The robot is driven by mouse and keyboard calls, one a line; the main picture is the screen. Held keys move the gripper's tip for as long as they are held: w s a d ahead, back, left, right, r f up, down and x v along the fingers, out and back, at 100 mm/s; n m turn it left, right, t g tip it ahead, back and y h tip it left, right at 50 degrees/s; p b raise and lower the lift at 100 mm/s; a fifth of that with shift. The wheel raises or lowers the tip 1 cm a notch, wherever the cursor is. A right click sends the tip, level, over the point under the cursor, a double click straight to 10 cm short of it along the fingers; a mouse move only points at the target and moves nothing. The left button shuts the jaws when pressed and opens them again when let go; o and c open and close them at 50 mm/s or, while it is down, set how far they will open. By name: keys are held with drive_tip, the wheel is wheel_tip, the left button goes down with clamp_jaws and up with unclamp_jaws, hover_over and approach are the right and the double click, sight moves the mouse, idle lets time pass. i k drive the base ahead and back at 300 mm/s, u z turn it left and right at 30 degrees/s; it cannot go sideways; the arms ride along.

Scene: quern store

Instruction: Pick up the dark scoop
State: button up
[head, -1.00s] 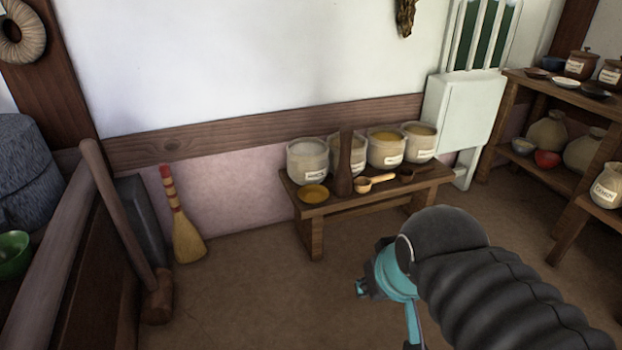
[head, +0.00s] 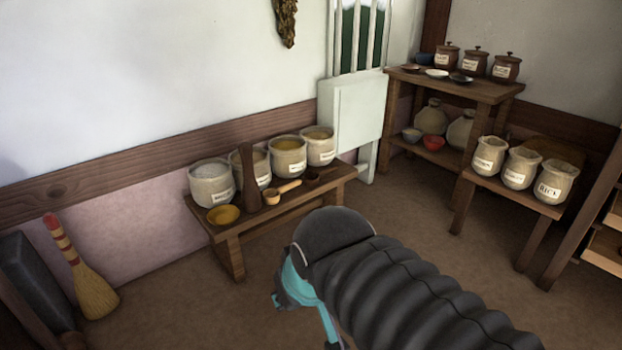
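The dark scoop (head: 316,179) lies near the right end of the low wooden bench (head: 232,232), in front of the jars. It is small and dark brown, and its details are hard to make out. A light wooden scoop (head: 280,192) lies to its left. My gripper (head: 282,300) shows only in part, teal and dark, low in the head view beyond my black sleeved arm. It appears in front of the bench in the picture, apart from the dark scoop. Its fingertips are too hidden to show whether it is open.
Several labelled jars (head: 290,158), a tall dark wooden pestle (head: 250,178) and a yellow dish (head: 223,214) stand on the bench. A broom (head: 85,275) leans at the left. A shelf (head: 460,90) and a jar stand (head: 510,200) are at the right. The floor between is clear.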

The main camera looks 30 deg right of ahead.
sight(321, 175)
drive_tip(key=u, duration=0.2)
drive_tip(key=k, duration=0.35)
drive_tip(key=z, duration=1.5)
drive_tip(key=i, duration=1.95)
drive_tip(key=u, duration=0.55)
